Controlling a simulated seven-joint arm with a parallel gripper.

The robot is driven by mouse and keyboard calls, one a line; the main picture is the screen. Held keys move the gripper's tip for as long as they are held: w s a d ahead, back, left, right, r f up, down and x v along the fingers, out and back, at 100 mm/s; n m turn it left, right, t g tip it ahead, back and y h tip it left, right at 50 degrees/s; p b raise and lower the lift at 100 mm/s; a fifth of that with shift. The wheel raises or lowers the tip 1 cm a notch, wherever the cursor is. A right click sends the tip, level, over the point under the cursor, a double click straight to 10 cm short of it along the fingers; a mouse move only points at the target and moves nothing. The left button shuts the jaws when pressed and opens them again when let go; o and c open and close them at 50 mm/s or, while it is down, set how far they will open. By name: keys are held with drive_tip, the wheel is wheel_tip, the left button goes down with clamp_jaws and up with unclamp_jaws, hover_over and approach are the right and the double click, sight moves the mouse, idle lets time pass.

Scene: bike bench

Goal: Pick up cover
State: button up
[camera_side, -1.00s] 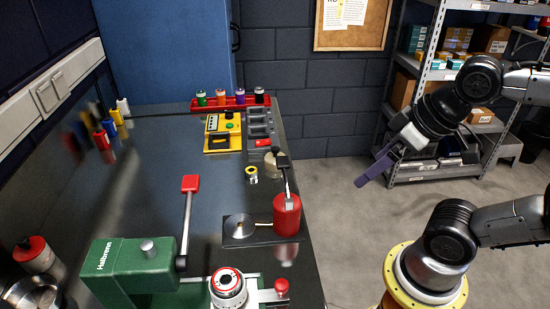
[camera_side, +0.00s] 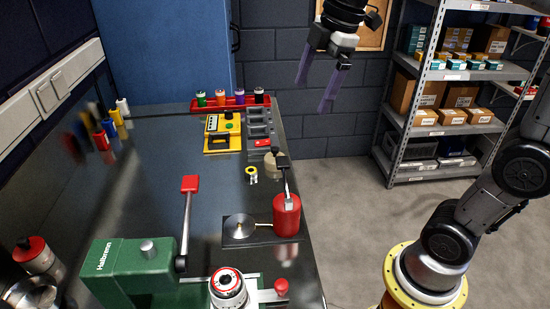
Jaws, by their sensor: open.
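My gripper (camera_side: 312,97) hangs above the far right end of the bench with its two purple fingers pointing down. The fingers are apart and nothing is between them. No thing is plainly marked as the cover, and I cannot tell which one it is. A yellow piece with a black handle (camera_side: 217,142) lies on the far part of the bench, below and left of my gripper. A round metal disc with a raised centre (camera_side: 240,227) sits on a dark plate nearer the camera. My gripper touches none of these.
A red rack (camera_side: 228,103) of colored spools stands at the bench's far edge, beside grey bins (camera_side: 261,130). A red cylinder (camera_side: 287,217) with a lever stands at the right edge. A green Halbrenn machine (camera_side: 128,272) fills the front left. The bench (camera_side: 150,185) is clear at centre left.

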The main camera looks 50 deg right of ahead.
drive_tip(key=w+d+f+n+g, duration=0.1)
drive_tip(key=w+d+f, duration=0.1)
drive_tip(key=w, duration=0.5)
drive_tip(key=g, duration=0.2)
approach(275, 148)
drive_tip(key=shift+y, duration=0.3)
drive_tip(key=f, duration=0.4)
drive_tip(key=shift+d, duration=0.3)
drive_tip(key=shift+w+a+f, duration=0.1)
drive_tip(key=shift+a+f, duration=0.1)
drive_tip(key=shift+f, duration=0.85)
drive_tip(key=shift+s+a+f, duration=0.1)
drive_tip(key=shift+a+f, duration=0.1)
drive_tip(key=shift+f, duration=0.85)
drive_tip(key=shift+w+a+f, duration=0.1)
drive_tip(key=shift+a+f, duration=0.1)
drive_tip(key=shift+f, duration=0.85)
drive_tip(key=shift+c, duration=0.3)
drive_tip(key=c, duration=1.2)
drive_tip(key=shift+r, duration=0.1)
